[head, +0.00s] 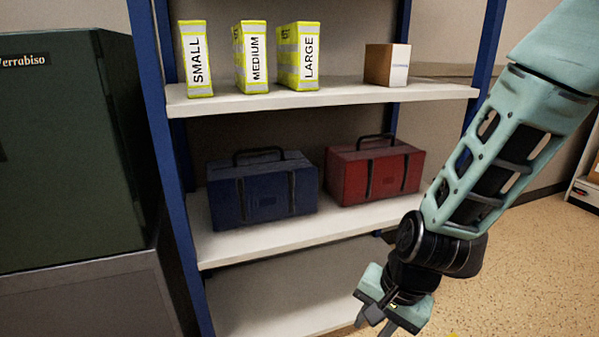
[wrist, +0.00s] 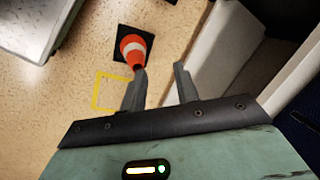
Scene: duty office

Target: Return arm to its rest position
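My arm (head: 500,150) comes in from the upper right in the head view and hangs down in front of the shelf unit's right side. My gripper (head: 372,326) points downward at the bottom of the head view, where its fingertips are partly cut off. In the wrist view my gripper (wrist: 160,78) has its two fingers apart with nothing between them. Beyond the fingers, the floor and a shelf edge show.
The shelf unit (head: 330,95) holds yellow vest packs (head: 254,57), a small box (head: 387,64), a blue case (head: 262,190) and a red case (head: 375,172). A dark green cabinet (head: 65,150) stands left. An orange cone (wrist: 132,48) stands near a yellow floor outline (wrist: 97,92).

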